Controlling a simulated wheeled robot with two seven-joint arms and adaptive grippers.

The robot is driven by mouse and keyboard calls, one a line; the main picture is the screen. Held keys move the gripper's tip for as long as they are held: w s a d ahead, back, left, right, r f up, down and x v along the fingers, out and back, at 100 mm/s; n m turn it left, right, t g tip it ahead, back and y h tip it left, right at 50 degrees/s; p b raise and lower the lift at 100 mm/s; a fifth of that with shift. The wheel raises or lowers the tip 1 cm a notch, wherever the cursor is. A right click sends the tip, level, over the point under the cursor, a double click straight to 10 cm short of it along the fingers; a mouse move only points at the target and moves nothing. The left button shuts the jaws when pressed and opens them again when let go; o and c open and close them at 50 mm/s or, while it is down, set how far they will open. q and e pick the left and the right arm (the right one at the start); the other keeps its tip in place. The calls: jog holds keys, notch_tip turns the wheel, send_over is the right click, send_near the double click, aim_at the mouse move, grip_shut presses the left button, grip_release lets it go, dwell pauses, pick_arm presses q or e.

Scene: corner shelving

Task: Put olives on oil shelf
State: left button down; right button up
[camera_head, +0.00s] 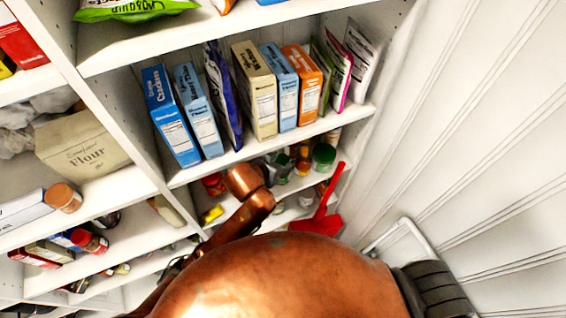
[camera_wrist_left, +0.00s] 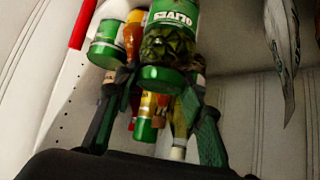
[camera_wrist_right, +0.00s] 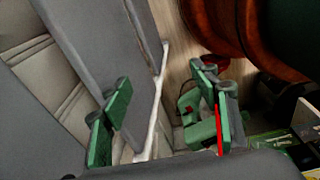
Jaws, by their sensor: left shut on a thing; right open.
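The olives jar (camera_wrist_left: 167,40), glass with green olives, a green label and a green lid, appears upside down in the left wrist view. My left gripper (camera_wrist_left: 156,87) is shut on it, with the lid end between the fingers. In the head view my copper-coloured arm covers much of the lower middle, and I cannot make out the jar or the left fingers clearly. My right gripper (camera_wrist_right: 164,82) is open and empty in the right wrist view, beside a grey panel. I cannot tell which shelf is the oil shelf.
Close to the left fingers are a white jar with a green lid (camera_wrist_left: 106,45) and several bottles. Cracker boxes (camera_head: 171,115) fill the shelf above. Small jars, one with a green lid (camera_head: 324,156), stand below them. A red dustpan (camera_head: 318,224) is near the right wall.

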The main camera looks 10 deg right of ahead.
pick_arm(q)
notch_tip(320, 180, down, 2)
jog(key=shift+s+f, duration=0.15)
jog(key=shift+f, duration=0.25)
jog(key=c, duration=1.2)
grip_release()
jog(key=shift+f, duration=0.15)
jog(key=shift+c, duration=0.2)
pick_arm(e)
jog(key=shift+s+d, duration=0.1)
jog(key=shift+s, duration=0.35)
pick_arm(q)
jog(key=shift+r, duration=0.2)
jog(key=v, duration=1.2)
pick_arm(e)
jog(key=shift+s, duration=0.15)
pick_arm(q)
jog(key=shift+f, duration=0.1)
